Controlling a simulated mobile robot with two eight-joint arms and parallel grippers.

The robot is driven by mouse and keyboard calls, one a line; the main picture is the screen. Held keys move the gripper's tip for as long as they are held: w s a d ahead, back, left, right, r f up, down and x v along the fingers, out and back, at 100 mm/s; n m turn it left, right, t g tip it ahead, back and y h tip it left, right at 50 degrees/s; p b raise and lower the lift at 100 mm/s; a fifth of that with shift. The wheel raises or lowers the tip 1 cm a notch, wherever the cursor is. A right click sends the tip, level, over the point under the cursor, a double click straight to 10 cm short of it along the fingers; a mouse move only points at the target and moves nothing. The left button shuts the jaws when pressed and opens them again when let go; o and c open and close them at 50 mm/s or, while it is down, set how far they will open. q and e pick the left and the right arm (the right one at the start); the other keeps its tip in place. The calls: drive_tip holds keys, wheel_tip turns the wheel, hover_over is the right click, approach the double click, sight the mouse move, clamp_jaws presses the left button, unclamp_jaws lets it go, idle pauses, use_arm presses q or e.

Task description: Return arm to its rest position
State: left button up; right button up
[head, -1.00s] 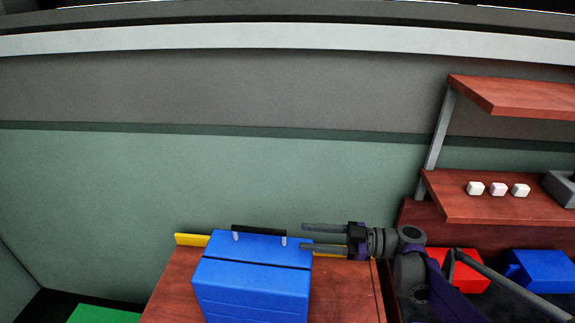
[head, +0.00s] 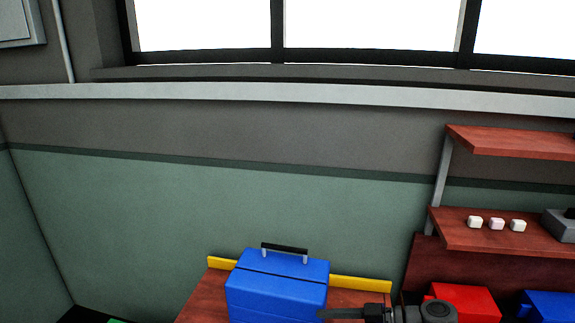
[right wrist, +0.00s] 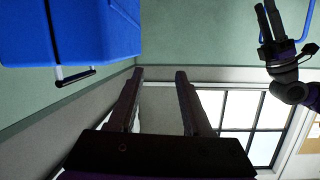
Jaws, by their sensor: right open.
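My right gripper (head: 328,315) shows at the bottom edge of the head view, partly cut off, close to the lower right of a blue toolbox (head: 276,289). In the right wrist view its two fingers (right wrist: 157,75) are spread with nothing between them. The toolbox, with its black handle, also shows at the upper left there (right wrist: 70,30). My left gripper (right wrist: 265,8) shows at the upper right of the right wrist view, small and dark; its finger gap is unclear. It is out of the head view.
The toolbox stands on a wooden table (head: 203,305) with a yellow strip (head: 360,284) behind it. A red bin (head: 462,302) and a blue bin (head: 550,306) are at the right. A shelf (head: 455,236) above holds three white cubes (head: 497,224). A green wall is behind.

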drive_tip(key=s+f+m+h+p, duration=0.2)
drive_tip(key=s+f+m+h, duration=0.4)
drive_tip(key=s, duration=0.4)
use_arm(q)
drive_tip(key=r, duration=0.1)
drive_tip(key=w+r+p, duration=0.1)
drive_tip(key=r, duration=0.1)
drive_tip(key=r+p, duration=0.1)
drive_tip(key=r, duration=0.1)
drive_tip(key=shift+w, duration=0.4)
use_arm(e)
drive_tip(key=s+d+f+m+t+h, duration=0.1)
drive_tip(key=s+d+f+m+h, duration=0.1)
drive_tip(key=s+d+m+h, duration=0.6)
drive_tip(key=shift+s+d+t, duration=0.3)
drive_tip(key=shift+s+d, duration=0.15)
drive_tip(key=shift+d, duration=0.1)
drive_tip(key=shift+f, duration=0.1)
drive_tip(key=shift+a, duration=0.1)
